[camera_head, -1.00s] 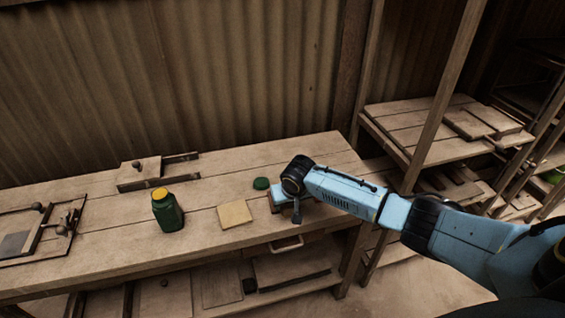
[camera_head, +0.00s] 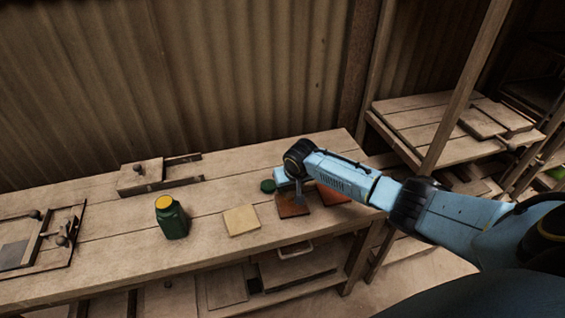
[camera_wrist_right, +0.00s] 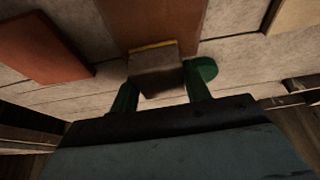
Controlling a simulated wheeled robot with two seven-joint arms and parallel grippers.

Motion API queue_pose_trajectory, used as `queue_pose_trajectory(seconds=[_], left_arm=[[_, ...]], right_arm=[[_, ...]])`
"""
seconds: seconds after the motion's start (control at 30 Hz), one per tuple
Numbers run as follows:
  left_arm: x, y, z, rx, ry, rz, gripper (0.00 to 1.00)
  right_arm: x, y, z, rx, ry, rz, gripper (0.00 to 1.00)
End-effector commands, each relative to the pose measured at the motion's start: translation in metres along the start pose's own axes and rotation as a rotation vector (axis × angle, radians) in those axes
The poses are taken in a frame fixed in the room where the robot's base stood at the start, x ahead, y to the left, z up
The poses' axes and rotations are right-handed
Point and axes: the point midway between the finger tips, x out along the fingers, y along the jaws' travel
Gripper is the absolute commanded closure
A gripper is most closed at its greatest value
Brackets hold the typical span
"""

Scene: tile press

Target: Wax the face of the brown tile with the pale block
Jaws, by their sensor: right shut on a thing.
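The brown tile (camera_head: 293,206) lies flat near the bench's front edge; it also shows in the wrist view (camera_wrist_right: 150,22). My right gripper (camera_head: 303,192) is at the tile's far side, pointing down. In the wrist view its dark green fingers (camera_wrist_right: 160,92) are shut on the pale block (camera_wrist_right: 155,75), which has a yellow strip along one edge. The block overlaps the near end of the tile in the wrist view. I cannot tell whether it touches the tile's face. My left gripper is not in view.
A redder tile (camera_head: 333,194) lies right of the brown one, a pale yellowish square (camera_head: 242,220) left. A green disc (camera_head: 268,186) sits close by the gripper. A green jar with a yellow lid (camera_head: 172,218) and a wooden fixture (camera_head: 140,178) stand further left.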

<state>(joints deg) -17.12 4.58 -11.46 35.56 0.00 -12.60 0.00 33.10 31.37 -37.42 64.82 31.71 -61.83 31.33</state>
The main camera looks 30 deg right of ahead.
Motion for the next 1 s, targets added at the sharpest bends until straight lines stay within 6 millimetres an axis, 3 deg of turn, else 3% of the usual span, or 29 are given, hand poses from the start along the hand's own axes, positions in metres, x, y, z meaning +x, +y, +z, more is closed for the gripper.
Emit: queue_pose_trajectory(seconds=[0.07, 0.7, 1.0], left_arm=[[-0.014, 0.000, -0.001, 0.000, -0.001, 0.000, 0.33], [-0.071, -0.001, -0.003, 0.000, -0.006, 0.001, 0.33], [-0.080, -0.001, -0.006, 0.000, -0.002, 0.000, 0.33]], right_arm=[[-0.021, -0.001, -0.009, -0.003, 0.006, -0.002, 0.71], [-0.067, -0.001, -0.027, -0.002, 0.002, -0.001, 0.71], [-0.074, -0.001, -0.030, -0.002, 0.002, -0.001, 0.71]])
